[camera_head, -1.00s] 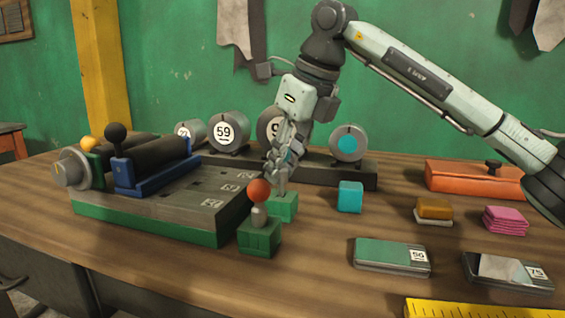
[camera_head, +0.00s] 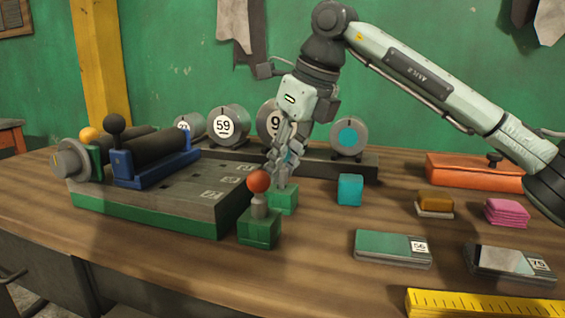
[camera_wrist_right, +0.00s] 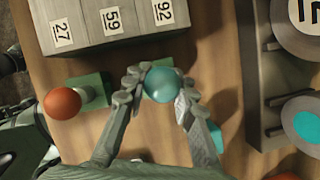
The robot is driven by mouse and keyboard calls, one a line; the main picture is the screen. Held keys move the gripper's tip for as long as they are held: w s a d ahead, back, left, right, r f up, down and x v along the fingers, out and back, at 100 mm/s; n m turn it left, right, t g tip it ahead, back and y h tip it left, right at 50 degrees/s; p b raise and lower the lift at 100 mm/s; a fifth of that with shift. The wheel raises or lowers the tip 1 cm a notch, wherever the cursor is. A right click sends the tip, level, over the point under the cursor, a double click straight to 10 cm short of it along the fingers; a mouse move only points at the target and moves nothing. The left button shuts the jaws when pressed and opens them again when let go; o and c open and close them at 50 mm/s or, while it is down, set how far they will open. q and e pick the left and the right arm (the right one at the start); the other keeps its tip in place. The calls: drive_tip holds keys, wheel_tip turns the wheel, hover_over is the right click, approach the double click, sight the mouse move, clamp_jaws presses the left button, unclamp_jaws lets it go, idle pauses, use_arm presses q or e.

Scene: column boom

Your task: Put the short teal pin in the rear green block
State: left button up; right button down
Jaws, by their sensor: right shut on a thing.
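My right gripper (camera_head: 284,158) is shut on the short teal pin, directly above the rear green block (camera_head: 284,203). In the right wrist view, the pin's round teal head (camera_wrist_right: 162,85) sits between the fingertips. In the head view, the fingers mostly hide the pin; a grey stem shows below them and meets the block's top. I cannot tell how deep the stem sits. The rear green block shows partly behind the teal head in the right wrist view (camera_wrist_right: 160,63). My left gripper is not in view.
A front green block (camera_head: 259,230) holds an orange-headed pin (camera_head: 259,184), close to the rear block. A grey-topped green base (camera_head: 160,208) stands left. A teal cube (camera_head: 350,190) sits right of the gripper. A dark rack (camera_head: 358,172) with numbered cylinders is behind.

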drive_tip(key=shift+f, duration=0.2)
drive_tip(key=c, duration=1.2)
unclamp_jaws()
drive_tip(key=shift+o, duration=0.2)
drive_tip(key=shift+r, duration=0.1)
drive_tip(key=v, duration=1.2)
drive_tip(key=shift+a, duration=0.1)
